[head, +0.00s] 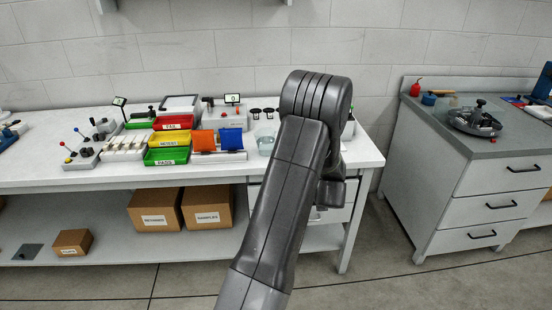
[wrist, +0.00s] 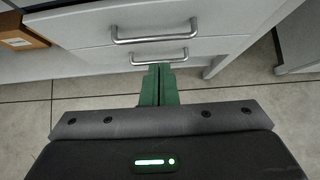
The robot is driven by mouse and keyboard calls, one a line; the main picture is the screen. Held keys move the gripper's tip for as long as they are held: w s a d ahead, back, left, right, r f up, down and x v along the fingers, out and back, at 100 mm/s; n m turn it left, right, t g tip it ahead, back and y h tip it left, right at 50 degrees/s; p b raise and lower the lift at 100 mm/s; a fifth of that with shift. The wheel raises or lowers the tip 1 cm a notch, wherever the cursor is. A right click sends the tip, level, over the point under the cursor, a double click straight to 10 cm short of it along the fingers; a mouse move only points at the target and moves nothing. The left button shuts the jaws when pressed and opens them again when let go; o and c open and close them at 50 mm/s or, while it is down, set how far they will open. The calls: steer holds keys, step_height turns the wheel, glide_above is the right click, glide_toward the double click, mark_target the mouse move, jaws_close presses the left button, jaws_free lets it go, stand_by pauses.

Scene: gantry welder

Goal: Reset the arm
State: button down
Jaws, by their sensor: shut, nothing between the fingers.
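My gripper (wrist: 158,70) shows in the wrist view with its two green fingers together and nothing between them. It points toward the white drawer unit (wrist: 180,22) under the bench, which has two metal handles. The fingertips appear just below the lower handle in the picture; I cannot tell how far apart they are in depth. In the head view my arm rises in front of the bench and bends at the top, and the arm hides my gripper.
A white workbench (head: 90,181) holds red, yellow and green bins (head: 167,157), orange and blue panels and small devices. Cardboard boxes (head: 155,208) sit on its lower shelf. A grey-topped drawer cabinet (head: 480,185) stands at right. The floor (head: 385,265) between them is clear.

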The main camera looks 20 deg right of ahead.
steer(key=shift+w+f, duration=0.1)
steer(key=x, duration=0.4)
steer(key=w+r+p+x, duration=0.1)
steer(key=x, duration=0.3)
steer(key=p+x, duration=0.1)
steer(key=x, duration=0.2)
steer(key=shift+w+d, duration=0.25)
steer(key=shift+w, duration=0.2)
steer(key=shift+w+d+p, duration=0.15)
steer(key=shift+w+p, duration=0.15)
steer(key=shift+w, duration=0.2)
